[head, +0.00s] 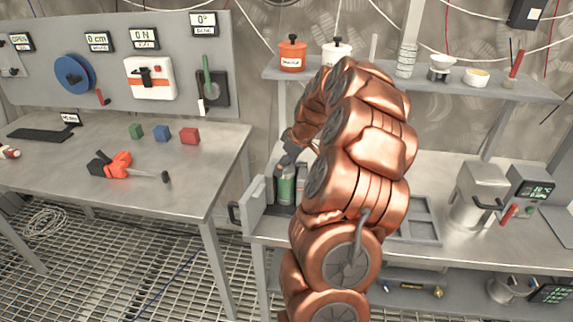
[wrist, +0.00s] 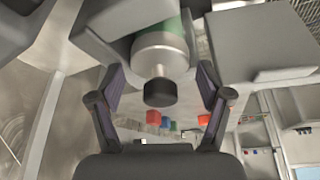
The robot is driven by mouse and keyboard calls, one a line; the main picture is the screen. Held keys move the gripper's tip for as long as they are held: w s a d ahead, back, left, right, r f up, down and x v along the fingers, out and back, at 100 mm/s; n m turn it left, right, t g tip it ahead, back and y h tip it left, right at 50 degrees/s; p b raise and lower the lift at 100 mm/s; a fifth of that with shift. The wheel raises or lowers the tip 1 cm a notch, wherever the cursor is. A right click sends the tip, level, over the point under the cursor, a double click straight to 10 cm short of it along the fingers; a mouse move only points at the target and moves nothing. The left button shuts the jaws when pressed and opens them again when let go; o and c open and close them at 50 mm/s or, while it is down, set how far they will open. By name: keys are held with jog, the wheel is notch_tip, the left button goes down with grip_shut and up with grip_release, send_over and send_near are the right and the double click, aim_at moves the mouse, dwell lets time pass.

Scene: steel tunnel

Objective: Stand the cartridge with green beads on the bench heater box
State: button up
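The cartridge (head: 286,188) has a green body and stands among grey blocks at the left end of the right bench. In the wrist view the cartridge (wrist: 160,55) shows a green body, a silver collar and a black end knob. My gripper (wrist: 160,98) is open, with one finger on each side of the knob and a visible gap on both sides. In the head view my gripper (head: 293,150) is just above the cartridge, partly hidden by my arm. A grey unit with a digital display (head: 532,190), possibly the heater box, is at the right; I cannot tell.
A grey metal vessel (head: 478,195) stands beside the display unit. A grey compartment tray (head: 415,218) lies behind my arm. The shelf (head: 440,85) above holds orange and white pots. The left table (head: 150,165) holds coloured cubes and an orange tool.

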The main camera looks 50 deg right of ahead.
jog(key=shift+o, duration=0.4)
jog(key=shift+r, duration=0.15)
jog(key=shift+r, duration=0.15)
jog(key=b+v, duration=0.3)
jog(key=v, duration=0.9)
jog(key=s+a+g+y, duration=0.1)
jog(key=s+a+g, duration=0.2)
jog(key=a, duration=2.3)
jog(key=s+a+f+g, duration=0.1)
jog(key=s+a+f, duration=0.2)
jog(key=s, duration=0.4)
jog(key=s+a+f+m+g+h, duration=0.1)
jog(key=s+a+f, duration=0.2)
jog(key=s+a, duration=0.2)
jog(key=s+a+f+m+g+h, duration=0.1)
jog(key=s+a+f, duration=0.2)
jog(key=s, duration=0.7)
jog(key=shift+s+a, duration=0.35)
jog(key=shift+a, duration=0.3)
jog(key=shift+f, duration=0.15)
